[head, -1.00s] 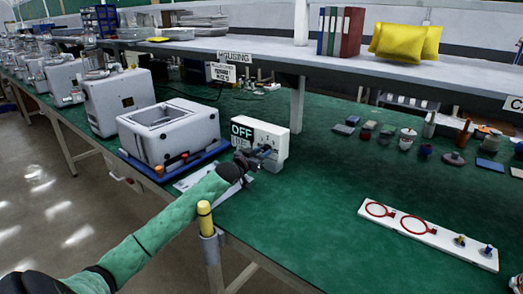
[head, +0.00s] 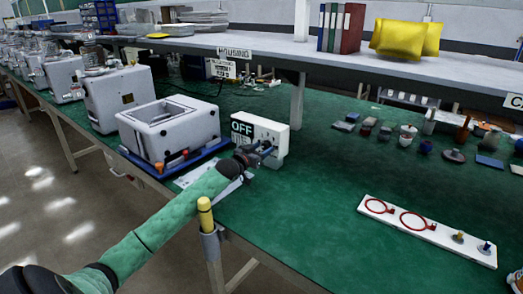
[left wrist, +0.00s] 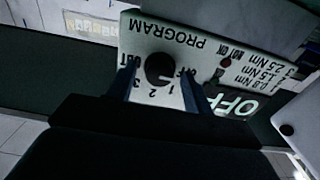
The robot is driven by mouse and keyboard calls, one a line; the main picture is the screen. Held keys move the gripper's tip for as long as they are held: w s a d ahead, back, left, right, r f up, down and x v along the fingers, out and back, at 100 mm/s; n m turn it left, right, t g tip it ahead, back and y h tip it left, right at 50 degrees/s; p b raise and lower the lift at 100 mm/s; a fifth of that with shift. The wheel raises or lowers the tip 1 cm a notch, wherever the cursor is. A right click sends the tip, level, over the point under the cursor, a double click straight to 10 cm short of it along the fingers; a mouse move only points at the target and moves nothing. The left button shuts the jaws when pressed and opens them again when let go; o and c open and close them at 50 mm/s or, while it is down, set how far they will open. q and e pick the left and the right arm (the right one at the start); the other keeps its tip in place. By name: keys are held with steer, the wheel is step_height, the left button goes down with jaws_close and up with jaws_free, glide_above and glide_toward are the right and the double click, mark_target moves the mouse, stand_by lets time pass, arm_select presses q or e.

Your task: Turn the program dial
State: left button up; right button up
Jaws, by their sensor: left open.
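The program dial (left wrist: 159,69) is a round black knob on a white panel marked PROGRAM, upside down in the left wrist view. The panel is the front of a white control box (head: 275,131) with a dark OFF display (head: 242,129), standing on the green bench. My left gripper (left wrist: 160,76) is open, with one finger on each side of the dial. I cannot tell whether the fingers touch it. In the head view my left gripper (head: 263,149) is at the box's front and hides the dial. My right gripper is not in view.
A white pump housing (head: 166,133) stands on a blue tray (head: 205,155) left of the box. A yellow-topped post (head: 205,208) rises at the bench's front edge, close to my left arm. A shelf post (head: 297,103) stands behind.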

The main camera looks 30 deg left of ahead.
arm_select(q)
steer(key=shift+s+f, duration=0.1)
steer(key=shift+s, duration=0.35)
steer(key=s+b, duration=0.1)
steer(key=s, duration=0.5)
steer(key=shift+s+a, duration=0.35)
steer(key=shift+s, duration=0.05)
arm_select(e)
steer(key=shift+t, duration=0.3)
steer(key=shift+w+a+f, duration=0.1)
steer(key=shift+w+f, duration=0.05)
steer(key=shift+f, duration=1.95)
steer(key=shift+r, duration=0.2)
